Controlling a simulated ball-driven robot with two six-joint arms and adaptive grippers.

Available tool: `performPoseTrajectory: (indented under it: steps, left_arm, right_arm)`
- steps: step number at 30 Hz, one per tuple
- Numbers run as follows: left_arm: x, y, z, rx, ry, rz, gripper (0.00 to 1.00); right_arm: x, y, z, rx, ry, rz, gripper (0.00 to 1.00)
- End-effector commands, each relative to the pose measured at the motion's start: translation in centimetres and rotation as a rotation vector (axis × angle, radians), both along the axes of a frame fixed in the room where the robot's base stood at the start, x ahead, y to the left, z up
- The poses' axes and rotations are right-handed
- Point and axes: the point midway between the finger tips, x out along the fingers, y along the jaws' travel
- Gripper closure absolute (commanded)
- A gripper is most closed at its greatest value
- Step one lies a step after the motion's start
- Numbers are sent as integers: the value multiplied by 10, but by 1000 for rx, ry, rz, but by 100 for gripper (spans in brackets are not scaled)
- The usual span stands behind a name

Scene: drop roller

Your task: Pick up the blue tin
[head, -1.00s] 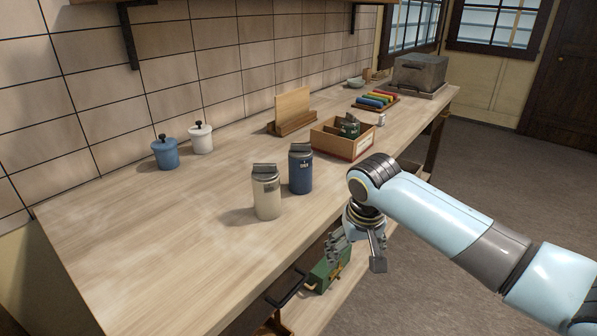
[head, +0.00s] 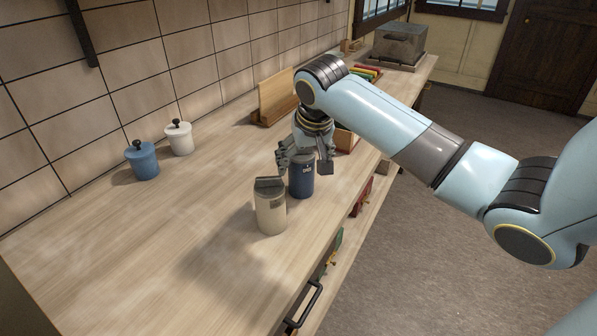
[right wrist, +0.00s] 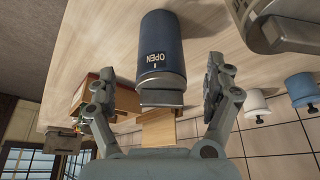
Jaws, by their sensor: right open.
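The blue tin (head: 301,183) stands upright on the counter, just behind and right of a cream tin (head: 269,209). My right gripper (head: 305,163) is open above the blue tin, its two fingers apart on either side of the tin's top in the head view. The gripper hides the tin's lid there. In the right wrist view the blue tin (right wrist: 163,50) appears upside down with an "OPEN" label, its grey lid between the two open fingers (right wrist: 162,88). I cannot tell whether a finger touches it. My left gripper is not in view.
The cream tin stands close by; its grey lid (right wrist: 295,25) also shows in the right wrist view. A blue jar (head: 142,160) and a white jar (head: 179,139) stand near the tiled wall. A wooden box (head: 346,140) is behind my arm. The counter's front left is clear.

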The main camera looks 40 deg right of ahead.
Motion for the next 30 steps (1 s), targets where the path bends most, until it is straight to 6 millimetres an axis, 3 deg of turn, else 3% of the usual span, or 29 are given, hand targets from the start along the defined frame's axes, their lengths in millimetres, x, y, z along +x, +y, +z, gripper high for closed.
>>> performPoseTrajectory:
  steps: [5, 15, 24, 30]
  left_arm:
    - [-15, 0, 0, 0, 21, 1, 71]
    - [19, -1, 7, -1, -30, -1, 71]
    - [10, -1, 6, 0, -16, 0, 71]
    - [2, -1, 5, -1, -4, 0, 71]
  right_arm:
    - [5, -3, -14, -1, 1, 1, 14]
    - [24, -13, -54, 0, 1, 0, 14]
    - [25, -14, -59, -1, -1, 2, 14]
    - [25, -14, -59, -1, -1, 2, 40]
